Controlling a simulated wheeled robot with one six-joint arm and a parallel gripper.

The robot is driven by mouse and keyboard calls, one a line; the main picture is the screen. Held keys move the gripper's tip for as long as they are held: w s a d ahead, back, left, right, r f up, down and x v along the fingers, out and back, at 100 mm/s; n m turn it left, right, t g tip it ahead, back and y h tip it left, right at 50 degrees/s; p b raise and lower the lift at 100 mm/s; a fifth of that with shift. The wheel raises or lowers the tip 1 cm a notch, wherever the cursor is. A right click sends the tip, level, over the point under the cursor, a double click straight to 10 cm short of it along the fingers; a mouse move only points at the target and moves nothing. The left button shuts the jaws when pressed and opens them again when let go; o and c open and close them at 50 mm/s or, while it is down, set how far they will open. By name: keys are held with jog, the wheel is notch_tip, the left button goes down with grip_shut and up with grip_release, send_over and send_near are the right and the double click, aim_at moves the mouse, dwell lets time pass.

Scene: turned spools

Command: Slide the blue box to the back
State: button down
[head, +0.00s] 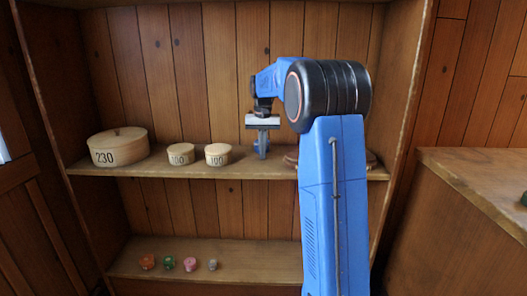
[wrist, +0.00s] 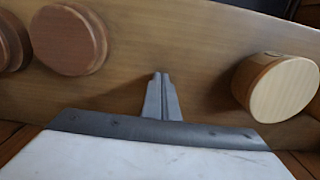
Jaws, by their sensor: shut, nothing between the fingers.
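I see no blue box in either view; the only large blue thing is my own arm. My gripper (head: 262,155) is shut and empty, pointing down over the upper shelf (head: 240,171) in the head view. Its closed fingers (wrist: 161,78) are in the middle of the wrist view. A pale round lidded box marked 100 (head: 218,155) stands just left of the gripper in the head view. A pale round box (wrist: 283,90) also shows at the right of the wrist view, apart from the fingers. My arm hides part of the shelf's right side.
Another box marked 100 (head: 180,155) and a larger one marked 230 (head: 118,148) stand farther left. Brown round pieces (wrist: 68,40) lie on the other side of the fingers, partly behind my arm in the head view. Small coloured spools (head: 190,264) stand on the lower shelf.

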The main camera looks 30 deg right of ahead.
notch_tip(320, 180, up, 10)
jog(key=s+a+n+t, duration=0.1)
jog(key=s+a+n, duration=0.1)
jog(key=s+a, duration=0.65)
jog(key=s+a+f+n+t, duration=0.1)
jog(key=s+a, duration=0.2)
jog(key=s, duration=0.3)
jog(key=s+a+f, duration=0.1)
jog(key=s+a, duration=0.3)
jog(key=s, duration=0.2)
jog(key=s+a+f+n+t, duration=0.1)
jog(key=s+a+f+n, duration=0.1)
jog(key=s+f, duration=0.5)
jog(key=s+a+f+n+t, duration=0.1)
jog(key=s+a+f, duration=0.4)
jog(key=s, duration=0.9)
notch_tip(320, 180, down, 4)
jog(key=shift+a+r+n+t, duration=0.2)
jog(key=shift+a+n+t, duration=0.1)
jog(key=shift+n+t, duration=0.1)
